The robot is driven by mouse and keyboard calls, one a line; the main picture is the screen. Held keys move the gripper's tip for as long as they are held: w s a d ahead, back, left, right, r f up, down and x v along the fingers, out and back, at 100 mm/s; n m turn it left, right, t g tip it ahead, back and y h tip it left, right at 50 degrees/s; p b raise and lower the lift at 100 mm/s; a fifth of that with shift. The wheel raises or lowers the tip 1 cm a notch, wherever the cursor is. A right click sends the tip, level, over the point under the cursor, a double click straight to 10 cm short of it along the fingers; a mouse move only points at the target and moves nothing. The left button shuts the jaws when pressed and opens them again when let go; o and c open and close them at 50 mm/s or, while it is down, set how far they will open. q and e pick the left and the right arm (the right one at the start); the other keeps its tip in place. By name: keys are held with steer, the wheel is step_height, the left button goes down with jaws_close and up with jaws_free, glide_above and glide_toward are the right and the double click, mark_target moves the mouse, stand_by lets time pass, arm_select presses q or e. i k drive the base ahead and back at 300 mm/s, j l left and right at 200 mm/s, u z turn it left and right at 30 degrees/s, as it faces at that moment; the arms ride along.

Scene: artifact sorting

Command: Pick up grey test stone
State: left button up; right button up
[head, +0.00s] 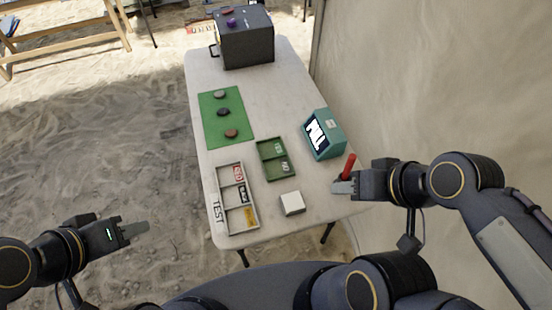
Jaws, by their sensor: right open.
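A grey stone (219,94) lies at the far end of the green mat (213,132) on the table. A darker, blackish stone (223,112) and a reddish stone (230,133) lie nearer on the same mat. My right gripper (342,187) is open at the table's right edge, beside the red lever (349,166) of the teal box; whether it touches the lever is unclear. My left gripper (136,230) is off the table's left side, over the sand, far from the stones. Its fingers appear close together, so its opening cannot be judged.
The teal box (333,144) reads "PULL". A green two-compartment tray (264,158), a white tray (229,204) labelled TEST and a small white block (292,203) stand on the near table half. A dark box (246,47) stands at the far end. A wall (430,80) rises right.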

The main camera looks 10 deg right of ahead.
mark_target(220, 94)
steer(key=k+j, duration=0.1)
steer(key=j, duration=0.2)
steer(key=k+j, duration=0.1)
steer(key=j, duration=0.2)
steer(key=j+z, duration=0.2)
steer(key=j, duration=1.35)
steer(key=i+j+z, duration=0.2)
steer(key=i+j, duration=0.7)
steer(key=j, duration=0.15)
steer(key=i+l+z, duration=0.1)
steer(key=i, duration=0.55)
steer(key=i+l+z, duration=0.1)
steer(key=i+l, duration=0.2)
steer(key=i, duration=0.35)
